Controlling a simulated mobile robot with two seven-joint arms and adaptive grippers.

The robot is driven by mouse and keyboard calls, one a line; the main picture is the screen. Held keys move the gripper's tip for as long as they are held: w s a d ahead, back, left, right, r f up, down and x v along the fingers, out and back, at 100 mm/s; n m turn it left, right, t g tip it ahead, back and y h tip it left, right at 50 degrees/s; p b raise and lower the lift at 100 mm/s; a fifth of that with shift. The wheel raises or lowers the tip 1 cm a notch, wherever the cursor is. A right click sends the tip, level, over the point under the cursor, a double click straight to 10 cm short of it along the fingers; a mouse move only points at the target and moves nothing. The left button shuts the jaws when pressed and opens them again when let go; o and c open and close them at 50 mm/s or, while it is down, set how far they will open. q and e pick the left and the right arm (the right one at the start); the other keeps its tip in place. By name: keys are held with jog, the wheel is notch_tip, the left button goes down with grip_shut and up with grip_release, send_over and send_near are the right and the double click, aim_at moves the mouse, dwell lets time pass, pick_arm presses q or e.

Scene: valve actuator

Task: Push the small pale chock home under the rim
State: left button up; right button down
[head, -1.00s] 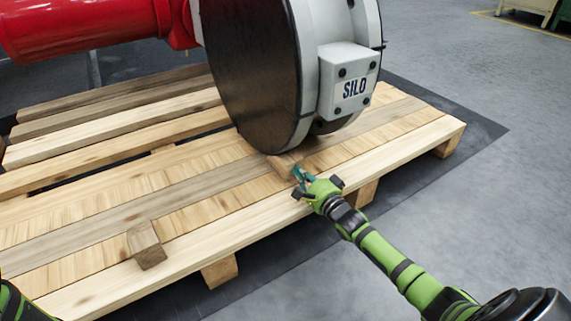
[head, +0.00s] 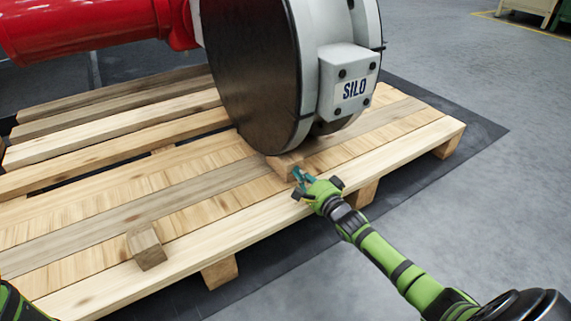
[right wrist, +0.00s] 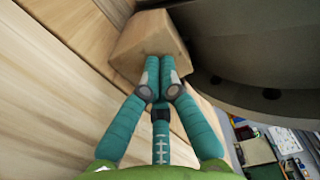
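The small pale wooden chock (head: 285,166) sits on the pallet slats at the lower edge of the round dark-faced flange (head: 252,75). In the right wrist view the chock (right wrist: 150,42) is just beyond my fingertips, with its right side close to the dark curved rim (right wrist: 245,75). Whether it touches the rim is hidden. My right gripper (head: 299,178) has its teal fingers together, with nothing between them. In the right wrist view its fingertips (right wrist: 163,75) are against or very close to the chock's near face.
A second, browner wooden block (head: 147,246) lies near the pallet's front edge at left. The pallet (head: 210,219) rests on a dark mat (head: 467,146). A white SILO box (head: 349,85) is fixed to the flanged body. A red cylinder (head: 85,28) extends left.

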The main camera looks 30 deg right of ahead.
jog(key=shift+w, duration=0.3)
jog(key=shift+w+b, duration=0.3)
jog(key=shift+w, duration=0.05)
dwell(0.8)
